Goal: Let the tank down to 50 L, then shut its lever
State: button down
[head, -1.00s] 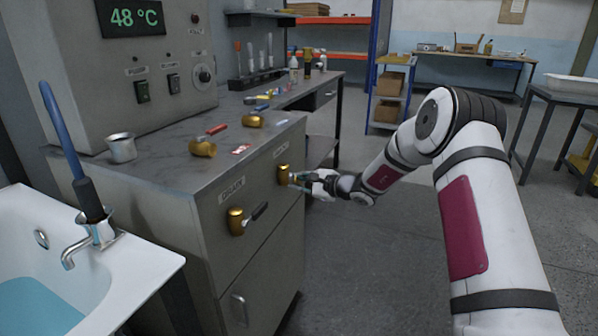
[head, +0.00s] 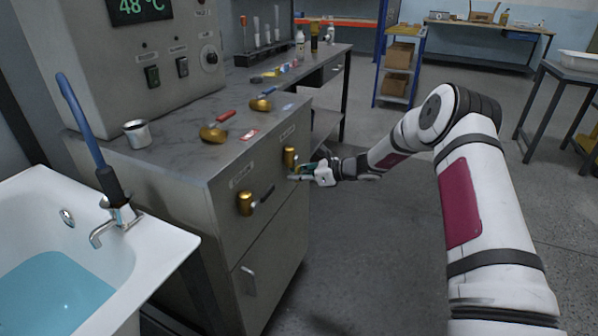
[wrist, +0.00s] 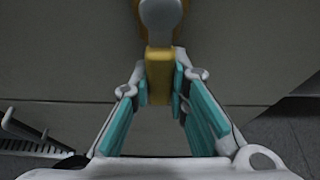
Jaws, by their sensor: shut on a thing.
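My gripper (head: 306,171) is at the right-hand brass valve (head: 290,157) on the front of the grey cabinet. In the wrist view my gripper (wrist: 161,84) has its teal pads closed on a yellow lever handle (wrist: 159,70), with a round grey hub (wrist: 160,12) above it. The label over this valve is too small to read. A second brass valve (head: 245,204) with a dark lever (head: 264,196) sits to the left, under a label that looks like DRAIN. A white tub (head: 150,245) holds blue water (head: 50,292). No litre reading is visible.
Two brass fittings, one with a red lever (head: 216,131), and a metal cup (head: 137,133) are on the worktop. A control box (head: 165,45) shows 48 °C. A blue shelf rack (head: 399,65) stands behind. The floor right of the cabinet is clear.

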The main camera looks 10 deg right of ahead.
jog(key=shift+s+a, duration=0.1)
jog(key=shift+s, duration=0.05)
dwell(0.4)
jog(key=c, duration=1.5)
grip_release()
jog(key=v, duration=1.2)
